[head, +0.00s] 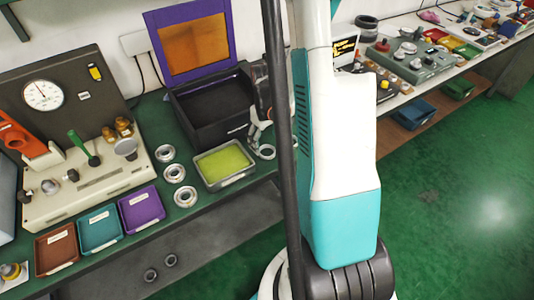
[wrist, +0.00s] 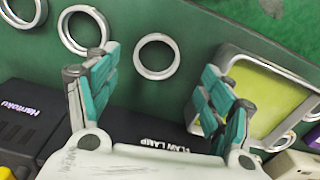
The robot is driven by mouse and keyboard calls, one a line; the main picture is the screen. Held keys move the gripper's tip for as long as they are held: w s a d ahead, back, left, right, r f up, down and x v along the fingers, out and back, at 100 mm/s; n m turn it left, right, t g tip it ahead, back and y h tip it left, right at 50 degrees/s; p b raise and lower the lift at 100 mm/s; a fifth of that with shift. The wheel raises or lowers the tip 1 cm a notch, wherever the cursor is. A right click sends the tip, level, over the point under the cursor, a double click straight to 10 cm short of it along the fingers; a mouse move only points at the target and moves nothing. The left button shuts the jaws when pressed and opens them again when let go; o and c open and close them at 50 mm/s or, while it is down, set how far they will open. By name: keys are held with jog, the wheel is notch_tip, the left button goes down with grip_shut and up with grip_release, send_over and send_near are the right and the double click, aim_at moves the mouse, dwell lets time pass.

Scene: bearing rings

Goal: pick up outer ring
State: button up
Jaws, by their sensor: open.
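A thin metal ring (wrist: 154,76) lies flat on the green bench top, centred between my fingertips in the wrist view. It appears to be the ring beside the yellow-green tray in the head view (head: 266,158). Two more rings, one broad (wrist: 69,38) and one at the corner (wrist: 10,19), lie left of it in the wrist view. No label marks which is the outer ring. My gripper (wrist: 161,60) is open and empty, its teal fingers either side of the nearest ring. In the head view my gripper (head: 257,137) is partly hidden by my arm.
A metal tray with a yellow-green floor (head: 224,160) stands close beside the ring. Behind is a black lamp box (head: 212,103) with a raised purple-framed lid (head: 160,47). Several rings (head: 174,180) lie left of the tray. A gauge stand (head: 105,178) and small coloured trays (head: 100,230) stand further left.

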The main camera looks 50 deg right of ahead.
aim_at(267, 151)
jog(key=f, duration=0.1)
jog(key=f+b, duration=0.1)
jog(key=f, duration=0.1)
jog(key=f+b, duration=0.1)
jog(key=shift+d+f, duration=0.25)
jog(key=c, duration=1.2)
jog(key=shift+r, duration=0.2)
